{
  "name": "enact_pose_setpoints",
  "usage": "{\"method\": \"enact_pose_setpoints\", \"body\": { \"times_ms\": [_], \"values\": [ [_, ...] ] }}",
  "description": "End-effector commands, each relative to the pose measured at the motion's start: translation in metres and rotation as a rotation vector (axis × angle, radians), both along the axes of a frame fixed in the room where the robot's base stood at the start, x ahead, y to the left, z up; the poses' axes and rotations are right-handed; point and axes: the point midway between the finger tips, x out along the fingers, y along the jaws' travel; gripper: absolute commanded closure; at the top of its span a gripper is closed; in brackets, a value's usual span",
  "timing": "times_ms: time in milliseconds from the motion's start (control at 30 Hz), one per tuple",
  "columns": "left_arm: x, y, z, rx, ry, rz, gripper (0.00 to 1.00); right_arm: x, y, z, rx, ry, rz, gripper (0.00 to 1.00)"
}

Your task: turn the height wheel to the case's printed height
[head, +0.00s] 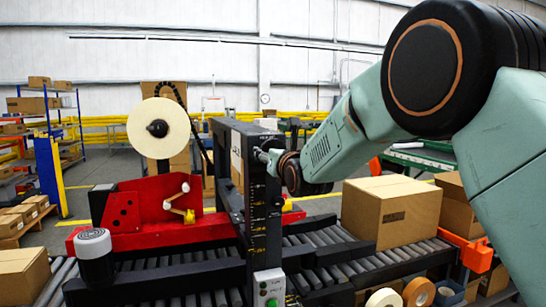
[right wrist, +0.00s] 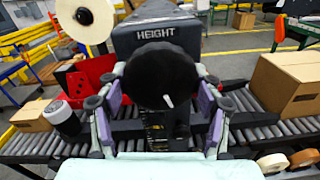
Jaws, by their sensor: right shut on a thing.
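The height wheel (right wrist: 163,72) is a black disc with a white mark near its lower edge, under the word HEIGHT on the dark post (right wrist: 155,17). My right gripper (right wrist: 162,85) is shut on the wheel, one finger on each side. In the head view my right gripper (head: 266,156) reaches the post from the right and hides much of the wheel. A scale (head: 257,225) with light marks runs down the post; its figures are too small to read. A brown case (head: 392,207) sits on the rollers to the right, its dark print unreadable. My left gripper is not in view.
A red tape unit (head: 140,215) with a large cream roll (head: 158,128) stands left of the post. A black cylinder with a white top (head: 96,255) stands before it. A green button (head: 271,303) is low on the post. Tape rolls (head: 418,292) lie at the lower right.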

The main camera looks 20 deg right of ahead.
Motion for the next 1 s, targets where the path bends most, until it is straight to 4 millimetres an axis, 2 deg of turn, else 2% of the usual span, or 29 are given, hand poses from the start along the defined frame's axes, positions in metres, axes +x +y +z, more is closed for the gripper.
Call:
{"method": "enact_pose_setpoints", "body": {
  "times_ms": [33,333,367,633,1000],
  "values": [
    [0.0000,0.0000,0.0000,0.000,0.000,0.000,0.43,0.0003,-0.0003,0.0049,-0.002,-0.010,0.000,0.66],
    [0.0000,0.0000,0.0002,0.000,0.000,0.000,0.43,0.0004,-0.0004,0.0062,-0.002,-0.012,-0.001,0.66],
    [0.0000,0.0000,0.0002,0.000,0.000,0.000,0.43,0.0004,-0.0003,0.0063,-0.002,-0.012,-0.001,0.33],
    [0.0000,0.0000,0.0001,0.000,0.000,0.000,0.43,0.0002,-0.0001,0.0035,-0.001,-0.007,0.000,0.10],
    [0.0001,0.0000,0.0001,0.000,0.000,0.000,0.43,-0.0014,0.0000,0.0021,-0.002,-0.003,0.001,0.10]
  ]
}}
